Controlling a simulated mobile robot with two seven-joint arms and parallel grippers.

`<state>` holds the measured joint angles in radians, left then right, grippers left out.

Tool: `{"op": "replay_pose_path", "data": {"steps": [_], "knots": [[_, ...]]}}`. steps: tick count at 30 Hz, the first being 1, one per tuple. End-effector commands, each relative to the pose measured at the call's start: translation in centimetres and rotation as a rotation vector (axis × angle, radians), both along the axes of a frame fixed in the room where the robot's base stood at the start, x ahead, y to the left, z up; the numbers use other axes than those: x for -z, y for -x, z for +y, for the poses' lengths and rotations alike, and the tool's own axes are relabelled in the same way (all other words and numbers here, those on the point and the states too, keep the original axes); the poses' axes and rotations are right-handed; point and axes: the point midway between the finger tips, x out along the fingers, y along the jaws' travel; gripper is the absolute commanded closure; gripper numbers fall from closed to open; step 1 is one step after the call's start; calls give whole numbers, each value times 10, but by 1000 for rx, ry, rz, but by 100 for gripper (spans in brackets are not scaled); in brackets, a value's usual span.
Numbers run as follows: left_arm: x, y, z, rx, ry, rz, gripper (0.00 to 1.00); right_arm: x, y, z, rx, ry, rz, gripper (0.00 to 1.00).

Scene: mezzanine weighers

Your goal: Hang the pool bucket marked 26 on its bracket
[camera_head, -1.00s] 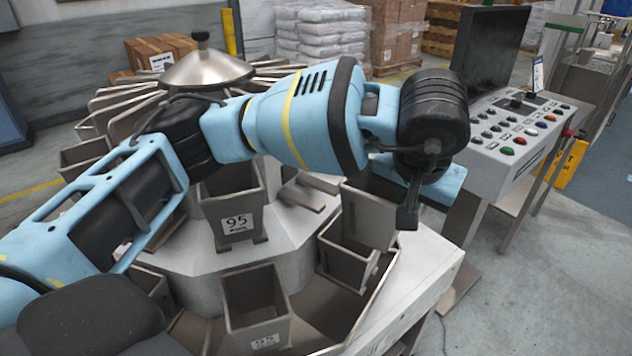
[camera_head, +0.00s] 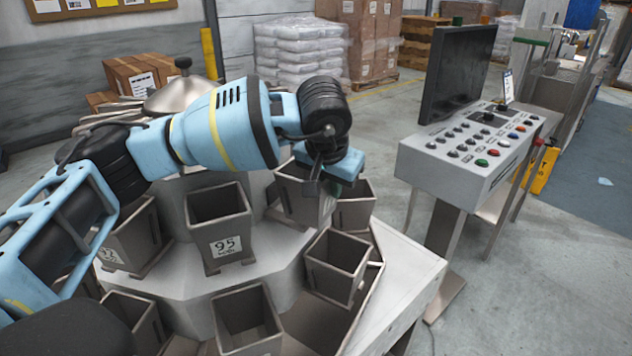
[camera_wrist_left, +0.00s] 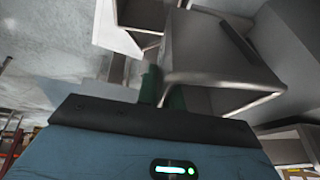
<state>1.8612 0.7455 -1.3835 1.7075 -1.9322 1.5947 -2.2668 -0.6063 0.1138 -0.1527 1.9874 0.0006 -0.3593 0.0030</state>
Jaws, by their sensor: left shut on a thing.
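My left gripper (camera_head: 318,174) is shut on the rim of a grey metal bucket (camera_head: 297,197), holding it upright at the right side of the weigher. The number on this bucket is not visible. In the left wrist view the dark green fingers (camera_wrist_left: 163,92) pinch the rim of the held bucket (camera_wrist_left: 213,62). The bucket is in front of the place to the right of bucket 95, where a bracket foot (camera_head: 277,212) partly shows. I cannot tell whether the bucket touches it. My right gripper is not in view.
Bucket 95 (camera_head: 220,228) hangs to the left of the held one. Pool buckets stand lower, at the right (camera_head: 338,266), behind (camera_head: 354,207) and in front (camera_head: 247,322). A control console (camera_head: 470,150) with a monitor stands at the right, with open floor before it.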

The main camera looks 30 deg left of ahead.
Motion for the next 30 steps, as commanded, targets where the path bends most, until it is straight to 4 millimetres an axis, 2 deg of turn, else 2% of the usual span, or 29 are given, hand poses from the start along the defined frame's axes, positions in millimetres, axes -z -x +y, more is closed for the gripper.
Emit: {"op": "replay_pose_path", "data": {"steps": [8,12,24,25,30], "knots": [[-3,-14,42,-7,0,-5,100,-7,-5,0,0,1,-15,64],[10,-13,40,-2,0,-5,100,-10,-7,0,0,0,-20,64],[16,-13,40,-3,-1,-3,100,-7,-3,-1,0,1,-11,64],[17,-13,40,-3,-1,-1,89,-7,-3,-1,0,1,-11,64],[16,-13,40,-3,-1,-1,70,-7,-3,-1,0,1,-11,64]]}}
